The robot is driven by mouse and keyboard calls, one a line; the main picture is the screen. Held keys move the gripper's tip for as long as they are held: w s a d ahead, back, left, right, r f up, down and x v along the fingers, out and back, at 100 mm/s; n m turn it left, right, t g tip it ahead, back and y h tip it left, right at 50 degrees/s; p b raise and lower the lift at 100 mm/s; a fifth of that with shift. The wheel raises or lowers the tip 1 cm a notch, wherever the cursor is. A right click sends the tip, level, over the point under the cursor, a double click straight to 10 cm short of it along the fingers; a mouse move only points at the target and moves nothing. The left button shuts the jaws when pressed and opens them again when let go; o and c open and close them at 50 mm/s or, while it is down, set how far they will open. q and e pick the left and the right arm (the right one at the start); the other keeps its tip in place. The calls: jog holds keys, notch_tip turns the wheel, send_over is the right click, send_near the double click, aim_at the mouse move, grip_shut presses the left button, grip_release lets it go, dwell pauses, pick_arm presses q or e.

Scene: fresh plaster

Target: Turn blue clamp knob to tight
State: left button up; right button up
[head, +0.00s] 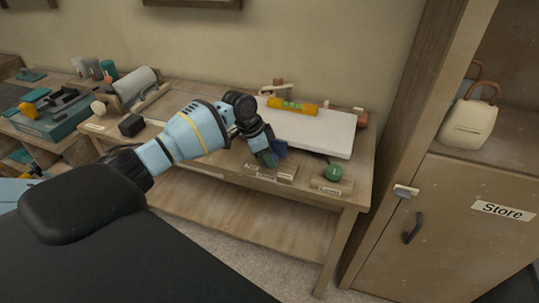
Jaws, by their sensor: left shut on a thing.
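The blue clamp knob (280,149) is at the front edge of the wooden bench, in front of a pale slab. My left gripper (272,156) points down over it and is shut on it. The fingers and wrist hide much of the knob, so its turn position cannot be read. Small labels (257,168) sit on the block by the gripper, too small to read. My right gripper is not in view.
A green knob (333,173) stands to the right on the same bench. A dark block (131,125) and a roller-like thing (137,85) are left. A cabinet marked Store (465,235) stands right.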

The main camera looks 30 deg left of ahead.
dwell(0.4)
pick_arm(q)
jog(key=o, duration=1)
jog(key=v, duration=0.7)
jog(key=shift+r, duration=0.4)
jog(key=shift+s+a+f, duration=0.1)
